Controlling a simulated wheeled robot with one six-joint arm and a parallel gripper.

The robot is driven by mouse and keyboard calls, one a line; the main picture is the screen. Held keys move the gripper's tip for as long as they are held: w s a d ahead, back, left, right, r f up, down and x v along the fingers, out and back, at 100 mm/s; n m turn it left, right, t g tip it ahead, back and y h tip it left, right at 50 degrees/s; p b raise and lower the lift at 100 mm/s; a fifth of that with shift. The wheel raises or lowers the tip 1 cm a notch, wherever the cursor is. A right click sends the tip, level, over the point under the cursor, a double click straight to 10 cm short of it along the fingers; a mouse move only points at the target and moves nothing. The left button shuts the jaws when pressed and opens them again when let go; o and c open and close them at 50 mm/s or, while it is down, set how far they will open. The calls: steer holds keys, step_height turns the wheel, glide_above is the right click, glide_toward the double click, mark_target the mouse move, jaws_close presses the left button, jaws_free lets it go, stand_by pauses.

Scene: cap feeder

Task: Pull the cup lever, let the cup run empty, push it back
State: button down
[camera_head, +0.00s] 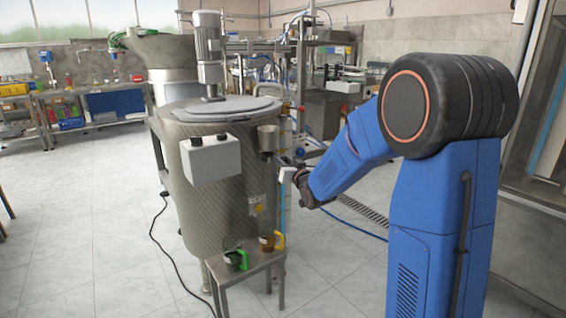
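A small metal cup (267,138) is mounted at the upper right side of the large tank (215,190). A short grey bar (284,160), which looks like the cup lever, sticks out to the right just below the cup. My blue arm reaches in from the right. My gripper (288,173) is at the bar, just below and right of the cup. It is small in the view and partly hidden by my wrist, so I cannot tell whether its fingers are closed on the lever or only beside it. The inside of the cup is not visible.
A small metal stand (250,268) in front of the tank holds a green-handled mug (235,259) and a yellow-handled mug (270,241). A white box (210,158) is fixed to the tank front. A black cable (163,245) lies on the floor at left. Open tiled floor surrounds the tank.

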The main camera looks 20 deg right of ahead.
steer(key=s, duration=0.2)
steer(key=s+d, duration=0.1)
steer(key=shift+s+d+f, duration=0.1)
steer(key=shift+s, duration=0.25)
steer(key=c, duration=1.5)
jaws_free()
steer(key=shift+o, duration=0.2)
steer(key=shift+s, duration=0.1)
steer(key=s+d, duration=0.1)
steer(key=s, duration=1.1)
steer(key=shift+d, duration=0.25)
stand_by(1.8)
